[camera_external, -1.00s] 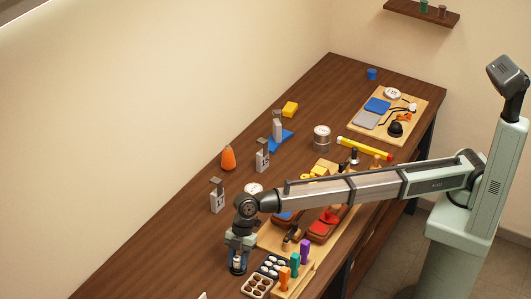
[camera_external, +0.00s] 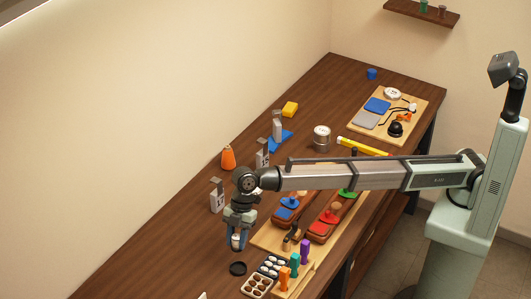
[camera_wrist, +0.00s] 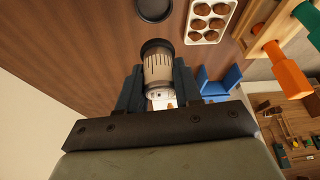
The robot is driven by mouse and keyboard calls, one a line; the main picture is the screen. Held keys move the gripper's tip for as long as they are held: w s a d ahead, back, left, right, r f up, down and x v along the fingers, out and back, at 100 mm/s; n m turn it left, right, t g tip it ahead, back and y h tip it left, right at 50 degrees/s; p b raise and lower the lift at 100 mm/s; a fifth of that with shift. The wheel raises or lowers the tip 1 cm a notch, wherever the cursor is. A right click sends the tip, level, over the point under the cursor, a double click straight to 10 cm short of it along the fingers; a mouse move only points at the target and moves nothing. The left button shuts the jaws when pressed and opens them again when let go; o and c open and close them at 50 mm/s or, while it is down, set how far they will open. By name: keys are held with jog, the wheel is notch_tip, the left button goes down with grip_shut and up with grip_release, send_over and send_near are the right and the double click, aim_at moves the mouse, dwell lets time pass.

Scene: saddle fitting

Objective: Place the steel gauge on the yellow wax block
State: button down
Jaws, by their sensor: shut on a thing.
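My gripper (camera_external: 237,243) is shut on the steel gauge (camera_wrist: 158,70), a silver cylinder with dark marks and a black end, and holds it above the table near the front. The gauge is small between the fingers in the external view (camera_external: 236,240). In the wrist view the gripper (camera_wrist: 158,85) has one finger on each side of it. The yellow wax block (camera_external: 290,109) lies on the table toward the back left, far from my gripper and out of the wrist view.
A round black dish (camera_external: 237,268) lies below my gripper. Trays with coloured pieces (camera_external: 322,222) lie to the right.

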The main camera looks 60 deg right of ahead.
notch_tip(320, 180, up, 7)
jog(key=shift+r, duration=0.2)
jog(key=shift+w+d+r, duration=0.15)
jog(key=shift+w+d, duration=0.3)
jog(key=shift+w, duration=0.05)
jog(key=w+d+m+t, duration=0.2)
jog(key=w+d+m, duration=0.2)
jog(key=w+d, duration=1.2)
jog(key=w+d+m, duration=0.2)
jog(key=w+d, duration=0.2)
jog(key=d, duration=0.4)
jog(key=w+d+m+t+h, duration=0.1)
jog(key=w+d, duration=0.2)
jog(key=d, duration=0.5)
jog(key=w+d+m, duration=0.2)
jog(key=w+d, duration=0.2)
jog(key=d, duration=0.4)
jog(key=m+t+h, duration=0.2)
jog(key=m+h, duration=0.1)
jog(key=m, duration=0.6)
send_over(286, 106)
jog(key=s, duration=0.2)
jog(key=shift+w+d+f, duration=0.1)
jog(key=shift+d+f, duration=0.05)
jog(key=shift+f, duration=3.65)
jog(key=shift+w+d+f, duration=0.1)
jog(key=shift+f, duration=3.65)
